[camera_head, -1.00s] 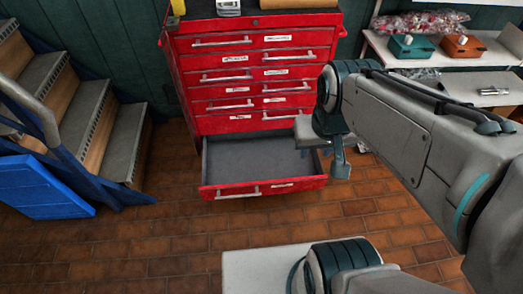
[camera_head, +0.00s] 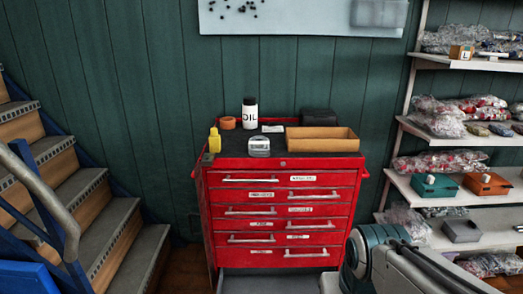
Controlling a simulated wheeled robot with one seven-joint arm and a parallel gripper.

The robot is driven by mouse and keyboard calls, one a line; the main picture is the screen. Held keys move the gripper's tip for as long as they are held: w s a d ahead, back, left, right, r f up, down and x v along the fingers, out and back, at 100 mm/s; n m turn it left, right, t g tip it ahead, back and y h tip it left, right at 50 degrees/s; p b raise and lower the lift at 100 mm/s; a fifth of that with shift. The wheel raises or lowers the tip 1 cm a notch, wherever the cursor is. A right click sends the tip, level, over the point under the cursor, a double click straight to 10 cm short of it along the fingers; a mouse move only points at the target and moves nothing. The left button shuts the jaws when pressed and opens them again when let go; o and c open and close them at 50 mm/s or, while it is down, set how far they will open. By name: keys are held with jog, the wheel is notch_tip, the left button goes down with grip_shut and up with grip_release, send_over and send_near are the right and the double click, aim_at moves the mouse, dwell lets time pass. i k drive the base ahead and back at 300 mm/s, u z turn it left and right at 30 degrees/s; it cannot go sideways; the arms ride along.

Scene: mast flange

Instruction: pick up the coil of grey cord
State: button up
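I cannot make out a coil of grey cord in the head view. My gripper is not in view; only part of my arm shows at the bottom right. The red tool cabinet (camera_head: 282,213) stands in the middle against the green wall. Its lowest visible drawer (camera_head: 262,284) is pulled out and cut off by the bottom edge, so most of its inside is hidden.
On the cabinet top are a yellow bottle (camera_head: 214,140), an orange ring (camera_head: 228,122), an OIL bottle (camera_head: 250,113), a grey device (camera_head: 259,147), a wooden tray (camera_head: 322,140) and a black box (camera_head: 319,117). Stairs (camera_head: 75,215) stand left; loaded shelves (camera_head: 450,190) stand right.

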aim_at(259, 146)
jog(key=z, duration=0.05)
jog(key=k, duration=0.45)
jog(key=u, duration=0.7)
jog(key=i, duration=1.6)
jog(key=z, duration=0.65)
